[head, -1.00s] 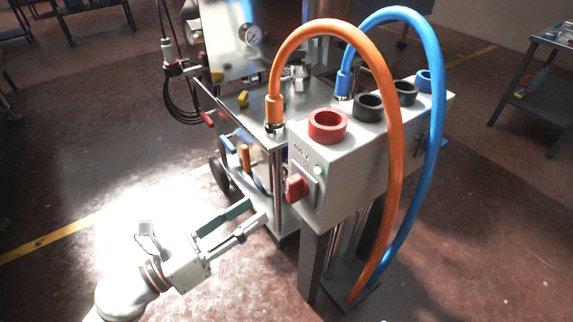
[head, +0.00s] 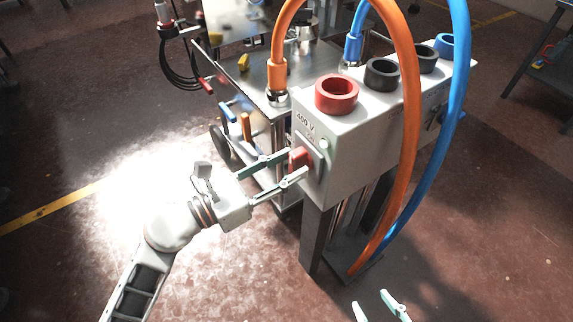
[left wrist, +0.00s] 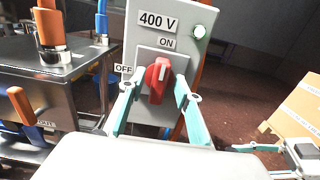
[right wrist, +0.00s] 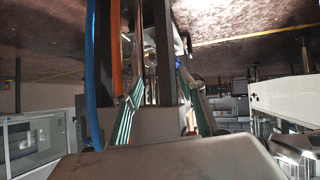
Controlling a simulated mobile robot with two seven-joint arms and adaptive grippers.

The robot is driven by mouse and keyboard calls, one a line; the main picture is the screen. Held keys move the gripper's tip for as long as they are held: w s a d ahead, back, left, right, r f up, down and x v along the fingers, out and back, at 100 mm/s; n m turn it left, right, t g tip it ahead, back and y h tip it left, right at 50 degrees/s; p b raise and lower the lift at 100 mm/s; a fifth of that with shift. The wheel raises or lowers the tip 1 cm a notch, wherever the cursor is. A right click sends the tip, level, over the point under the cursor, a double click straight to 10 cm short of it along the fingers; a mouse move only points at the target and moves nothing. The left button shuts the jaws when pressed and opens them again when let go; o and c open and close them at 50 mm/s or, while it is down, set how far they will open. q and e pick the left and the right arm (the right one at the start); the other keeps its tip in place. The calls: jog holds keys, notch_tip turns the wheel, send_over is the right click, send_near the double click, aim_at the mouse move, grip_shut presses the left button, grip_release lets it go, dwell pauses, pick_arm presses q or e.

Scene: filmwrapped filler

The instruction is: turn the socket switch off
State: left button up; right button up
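The red socket switch knob (head: 299,158) sits on the end face of the grey 400 V socket box (head: 338,165). In the left wrist view the knob (left wrist: 157,82) stands nearly upright, its white mark toward the ON label (left wrist: 167,43); the OFF label (left wrist: 123,69) is at its left. My left gripper (head: 291,164) is open, with one finger on each side of the knob; small gaps seem to show in the left wrist view. My right gripper (head: 377,300) is low at the bottom edge, open and empty.
A pale green-white lamp (left wrist: 199,31) is on the box. An orange hose (head: 409,120) and a blue hose (head: 460,100) arch over it. A metal cart (head: 262,85) with coloured levers stands at its left. The floor in front is clear.

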pick_arm(q)
grip_shut()
